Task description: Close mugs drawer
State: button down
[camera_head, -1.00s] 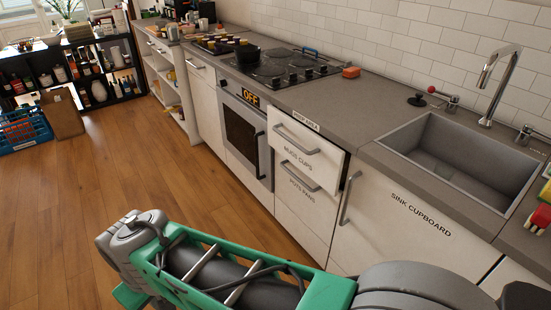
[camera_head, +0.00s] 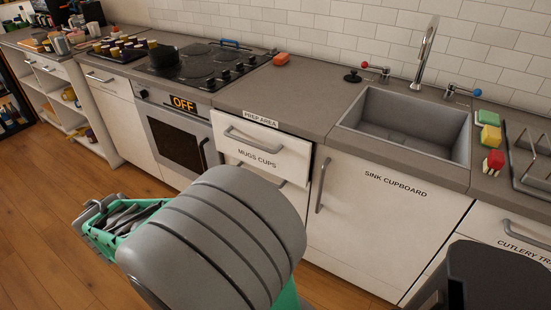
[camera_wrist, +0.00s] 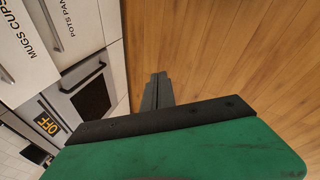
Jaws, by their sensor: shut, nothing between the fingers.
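The mugs drawer (camera_head: 262,151) is a white front marked "MUGS CUPS" with a grey bar handle, under the worktop's "PREP AREA" label. It stands slightly open, with a dark gap at its right side. In the wrist view the drawer front (camera_wrist: 22,45) is at the upper left, turned on its side. My gripper (camera_wrist: 158,78) shows in the wrist view as dark fingers closed together with nothing between them. It points over the wooden floor, apart from the drawer. My arm hides the area below the drawer in the head view.
The pots and pans drawer (camera_wrist: 75,22) is beside the mugs drawer in the wrist view. The oven (camera_head: 177,138) is left of the drawers, and the sink cupboard (camera_head: 375,215) is right. Open floor (camera_head: 40,220) lies at the left.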

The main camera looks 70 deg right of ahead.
jog(key=s+d+f+n+g+h, duration=0.1)
jog(key=d+n+h, duration=0.15)
jog(key=d, duration=0.85)
jog(key=n+g+h+p, duration=0.35)
jog(key=n+h, duration=0.45)
jog(key=n, duration=0.3)
send_near(278, 158)
jog(key=b+x, duration=0.1)
jog(key=x, duration=0.5)
jog(key=shift+s+f, duration=0.15)
jog(key=shift+d, duration=0.2)
